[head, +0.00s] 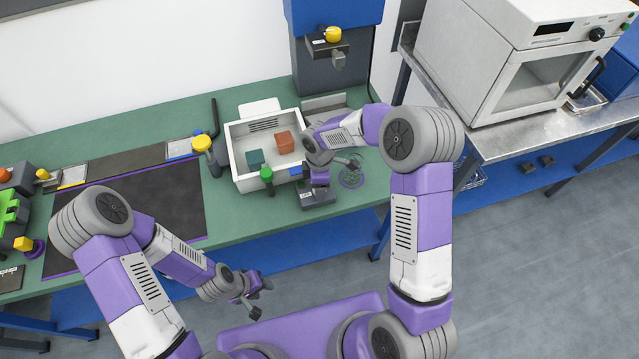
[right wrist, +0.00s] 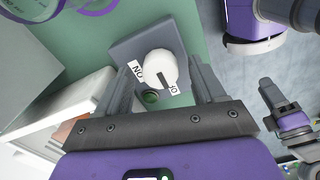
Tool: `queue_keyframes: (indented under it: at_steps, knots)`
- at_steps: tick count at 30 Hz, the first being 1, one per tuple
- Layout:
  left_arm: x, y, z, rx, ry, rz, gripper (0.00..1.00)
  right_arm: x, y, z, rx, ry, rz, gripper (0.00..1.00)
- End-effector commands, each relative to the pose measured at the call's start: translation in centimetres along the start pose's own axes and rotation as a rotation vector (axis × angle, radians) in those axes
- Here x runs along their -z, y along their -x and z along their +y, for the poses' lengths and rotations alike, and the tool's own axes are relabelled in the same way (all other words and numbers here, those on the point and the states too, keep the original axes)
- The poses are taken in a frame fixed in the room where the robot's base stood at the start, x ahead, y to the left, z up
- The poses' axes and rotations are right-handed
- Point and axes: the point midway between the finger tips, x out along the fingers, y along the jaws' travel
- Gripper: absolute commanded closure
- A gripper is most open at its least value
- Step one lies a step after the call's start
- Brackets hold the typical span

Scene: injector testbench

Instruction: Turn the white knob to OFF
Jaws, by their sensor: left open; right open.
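The white knob (right wrist: 160,66) sits on a grey box, seen in the right wrist view. An ON label (right wrist: 136,69) and a partly hidden OFF label (right wrist: 174,89) lie beside it. A dark mark on the knob lies on its lower side, toward the OFF label. My right gripper (right wrist: 165,70) is open, its fingers on either side of the knob in the picture; I cannot tell whether they touch it. In the head view the grey box (head: 319,199) shows below my right gripper, which hides the knob. My left gripper (head: 257,295) is open and empty, in front of the bench.
A green-topped post (head: 267,175) and a yellow-topped post (head: 204,146) stand nearby. A white oven (head: 520,60) is at right.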

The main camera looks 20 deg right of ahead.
Motion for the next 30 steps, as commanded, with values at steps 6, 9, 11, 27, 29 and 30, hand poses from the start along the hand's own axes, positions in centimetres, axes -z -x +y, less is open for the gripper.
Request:
queue_keyframes:
  at_steps: [6,9,11,27,29,30]
  knots:
    - [0.0,0.6,0.2,0.000,0.000,0.000,0.57,0.1,3.9,0.1,-0.005,-0.001,0.003,0.31]
    - [0.0,0.8,0.3,0.000,0.000,0.000,0.57,0.1,5.4,0.1,-0.005,0.001,0.002,0.31]
    - [0.0,0.9,0.3,0.000,0.000,0.000,0.57,0.1,6.1,0.1,-0.004,0.001,0.001,0.31]
    - [0.0,0.9,0.3,0.000,0.000,0.000,0.57,0.1,7.0,0.0,-0.001,0.001,0.001,0.31]
    - [0.0,0.9,0.3,0.000,0.000,0.000,0.57,0.1,7.0,0.0,-0.001,0.001,0.001,0.31]
    - [0.0,0.9,0.3,0.000,0.000,0.000,0.57,0.1,7.0,0.0,-0.001,0.001,0.001,0.31]
